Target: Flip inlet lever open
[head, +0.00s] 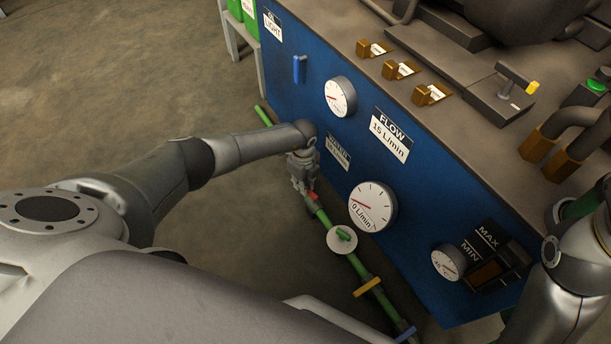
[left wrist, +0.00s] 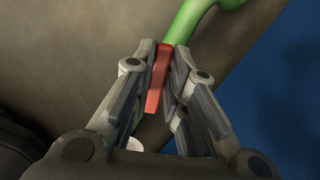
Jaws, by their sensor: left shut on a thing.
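A red lever (head: 313,196) sits on the green pipe (head: 324,217) that runs along the foot of the blue panel; I take it for the inlet lever. In the left wrist view the red lever (left wrist: 157,80) lies between the two fingers, beside the green pipe (left wrist: 187,22). My left gripper (head: 306,187) reaches down to it and is shut on it, as the left wrist view of the gripper (left wrist: 160,55) shows. The fingers hide parts of the lever's sides. My right arm shows at the right edge, but its gripper is not seen.
The blue panel (head: 290,100) stands close beside my left gripper, with dials such as the 0 L/min gauge (head: 372,206). A white disc (head: 342,240), a yellow lever (head: 367,287) and a blue lever (head: 405,334) are further along the pipe. The floor (head: 130,85) at left is clear.

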